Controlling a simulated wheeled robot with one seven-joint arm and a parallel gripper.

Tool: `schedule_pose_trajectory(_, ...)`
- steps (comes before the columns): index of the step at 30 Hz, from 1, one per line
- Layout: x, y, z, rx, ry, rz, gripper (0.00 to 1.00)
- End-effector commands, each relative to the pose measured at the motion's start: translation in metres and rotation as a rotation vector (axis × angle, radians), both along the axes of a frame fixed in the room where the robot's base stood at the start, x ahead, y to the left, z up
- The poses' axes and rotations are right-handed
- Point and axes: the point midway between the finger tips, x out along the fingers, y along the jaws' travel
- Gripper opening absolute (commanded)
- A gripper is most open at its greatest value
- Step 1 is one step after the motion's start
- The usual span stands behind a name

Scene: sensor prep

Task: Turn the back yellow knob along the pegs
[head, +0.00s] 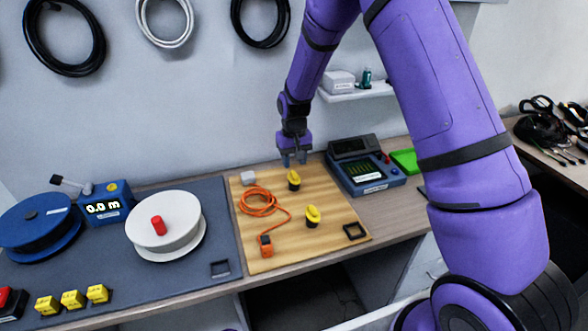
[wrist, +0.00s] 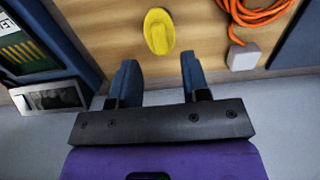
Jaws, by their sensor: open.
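The back yellow knob (head: 294,181) stands on the wooden board (head: 262,252), near its back edge. In the wrist view this knob (wrist: 160,32) is a yellow round with a raised grip bar running roughly up and down the picture, slightly tilted. My gripper (head: 294,160) is just behind and above the knob in the head view. In the wrist view its two blue fingers (wrist: 159,62) are spread apart, with the knob beyond the tips and nothing between them. A front yellow knob (head: 312,216) sits nearer on the board. I cannot make out any pegs.
An orange cable (head: 259,200) and a grey block (head: 248,177) lie left of the back knob. A blue metering device (head: 365,172) stands to the right. A white reel (head: 182,222) is farther left. The wall is close behind the board.

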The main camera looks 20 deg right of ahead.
Motion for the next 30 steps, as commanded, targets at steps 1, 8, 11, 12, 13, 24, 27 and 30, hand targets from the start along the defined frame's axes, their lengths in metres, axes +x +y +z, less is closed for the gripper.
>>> schedule_pose_trajectory(1,0.000,0.000,0.011,0.000,-0.003,0.000,0.43)
schedule_pose_trajectory(8,0.001,0.000,0.048,0.000,-0.003,0.001,0.43)
schedule_pose_trajectory(11,0.000,0.000,0.057,0.000,-0.002,0.001,0.43)
schedule_pose_trajectory(12,0.000,0.000,0.059,0.000,-0.002,0.001,0.43)
schedule_pose_trajectory(13,0.000,0.000,0.061,0.000,-0.001,0.001,0.43)
schedule_pose_trajectory(24,0.000,0.000,0.063,0.000,0.000,0.001,0.43)
schedule_pose_trajectory(27,0.000,0.000,0.063,0.000,0.000,0.001,0.43)
schedule_pose_trajectory(30,-0.001,-0.001,0.067,0.001,-0.004,0.001,0.43)
